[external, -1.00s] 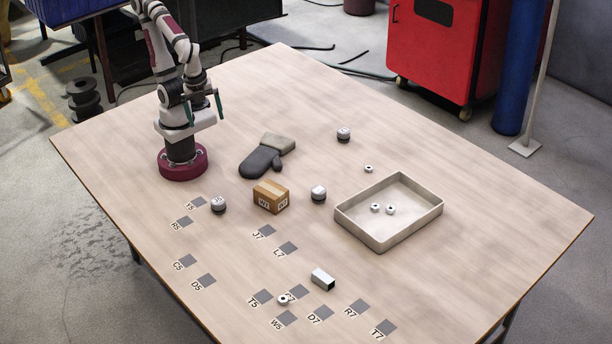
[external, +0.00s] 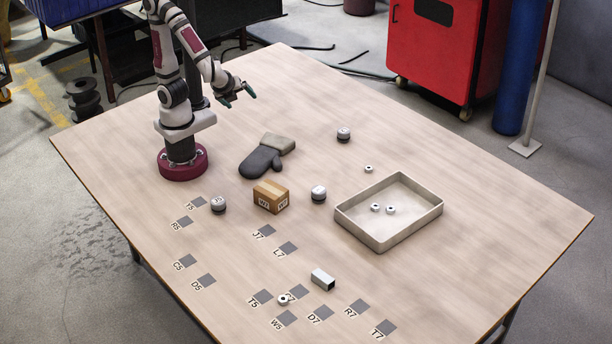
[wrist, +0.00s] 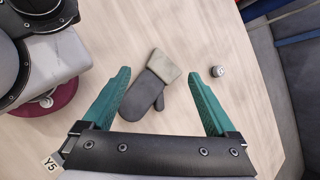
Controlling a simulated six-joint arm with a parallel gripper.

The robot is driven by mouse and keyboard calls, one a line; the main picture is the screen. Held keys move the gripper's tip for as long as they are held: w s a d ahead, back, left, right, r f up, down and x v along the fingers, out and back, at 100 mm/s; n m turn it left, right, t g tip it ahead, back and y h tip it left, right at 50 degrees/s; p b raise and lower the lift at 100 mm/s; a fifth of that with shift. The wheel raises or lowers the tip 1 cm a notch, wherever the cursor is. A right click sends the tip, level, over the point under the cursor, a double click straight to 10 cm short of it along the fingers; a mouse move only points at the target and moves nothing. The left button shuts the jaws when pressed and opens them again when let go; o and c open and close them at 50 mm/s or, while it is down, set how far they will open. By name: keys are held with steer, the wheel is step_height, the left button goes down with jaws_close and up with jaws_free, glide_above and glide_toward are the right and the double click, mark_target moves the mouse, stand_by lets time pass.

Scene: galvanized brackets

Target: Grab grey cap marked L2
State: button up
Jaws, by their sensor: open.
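Three grey caps with pale tops stand on the table: one (external: 343,134) at the back beyond the mitt, one (external: 318,193) between box and tray, one (external: 218,203) near the Y5 square. Their marks are too small to read, so I cannot tell which is L2. One cap also shows in the wrist view (wrist: 218,71), right of the mitt. My gripper (external: 238,96) is open and empty, high above the table near my base. In the wrist view its green fingers (wrist: 159,75) are wide apart, with the mitt below between them.
A dark mitt with a beige cuff (external: 267,157) lies beside a cardboard box (external: 268,199). A shallow tray (external: 376,240) holds two nuts. Another nut (external: 369,169) lies behind it.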

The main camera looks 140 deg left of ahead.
mark_target(340, 132)
steer(key=w+a+f+m+y, duration=0.1)
steer(key=w+a+m+y, duration=0.15)
steer(key=a, duration=0.45)
steer(key=w+a+f+m+y, duration=0.1)
steer(key=a+m+y, duration=0.25)
steer(key=a, duration=0.45)
steer(key=w+a+f+m+t, duration=0.1)
steer(key=w+f+m+t, duration=0.1)
steer(key=f, duration=0.2)
steer(key=w+a+f+m+t, duration=0.1)
steer(key=w+a+f+m, duration=0.1)
steer(key=f, duration=0.3)
steer(key=w+a+f+m+t, duration=0.1)
steer(key=a+f+m+t, duration=0.1)
steer(key=f, duration=0.3)
steer(key=shift+w+f+m+t, duration=0.15)
steer(key=shift+w+m+t, duration=0.15)
steer(key=shift+w+m, duration=0.15)
steer(key=x, duration=1.5)
steer(key=shift+w+a, duration=0.3)
steer(key=shift+w, duration=0.05)
jaws_close()
